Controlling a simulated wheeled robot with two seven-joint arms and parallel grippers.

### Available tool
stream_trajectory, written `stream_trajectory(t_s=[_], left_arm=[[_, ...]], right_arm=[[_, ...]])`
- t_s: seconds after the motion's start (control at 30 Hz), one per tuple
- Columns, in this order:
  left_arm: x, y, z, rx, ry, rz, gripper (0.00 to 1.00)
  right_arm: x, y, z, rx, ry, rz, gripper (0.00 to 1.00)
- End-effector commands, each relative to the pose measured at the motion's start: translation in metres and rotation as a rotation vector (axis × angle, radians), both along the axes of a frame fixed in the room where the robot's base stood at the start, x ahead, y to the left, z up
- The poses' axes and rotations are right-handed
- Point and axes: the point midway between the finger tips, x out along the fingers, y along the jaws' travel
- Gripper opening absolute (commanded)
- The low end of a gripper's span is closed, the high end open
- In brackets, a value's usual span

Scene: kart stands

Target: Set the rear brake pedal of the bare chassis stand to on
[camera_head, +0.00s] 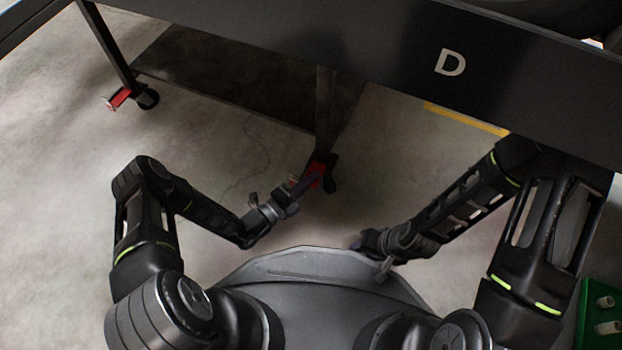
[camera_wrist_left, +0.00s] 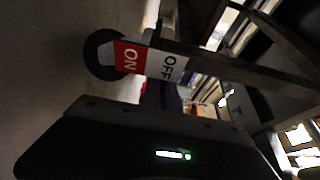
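A dark stand marked D (camera_head: 450,62) spans the top of the head view; what it carries is mostly out of frame. Its nearer caster has a red brake pedal (camera_head: 314,174), partly covered by my left gripper (camera_head: 300,187), which reaches it from the lower left. In the left wrist view the pedal (camera_wrist_left: 130,57) shows a red ON half beside the black wheel (camera_wrist_left: 97,55) and a white OFF half. I cannot tell which half is pressed. My left gripper's finger opening is not clear. My right gripper (camera_head: 368,243) is low, beside my body, away from the stand.
Another caster with a red pedal (camera_head: 118,99) is at the stand's far left leg. A dark lower shelf (camera_head: 215,75) spans between the legs. A yellow floor line (camera_head: 466,119) lies beneath the stand. A green crate (camera_head: 597,318) stands at lower right. Floor at left is clear.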

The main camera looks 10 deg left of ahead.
Motion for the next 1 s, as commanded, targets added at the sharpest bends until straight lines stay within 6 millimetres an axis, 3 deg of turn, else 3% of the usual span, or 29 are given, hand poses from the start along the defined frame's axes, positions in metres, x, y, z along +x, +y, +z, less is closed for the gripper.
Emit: stream_trajectory(t_s=[0.47, 1.0], left_arm=[[0.000, 0.000, -0.002, -0.005, -0.014, 0.000, 0.00], [0.002, 0.000, -0.017, -0.075, -0.236, 0.002, 0.00]], right_arm=[[0.000, 0.000, 0.000, 0.000, 0.000, 0.000, 0.36], [0.000, 0.000, 0.000, 0.000, 0.000, 0.000, 0.36]])
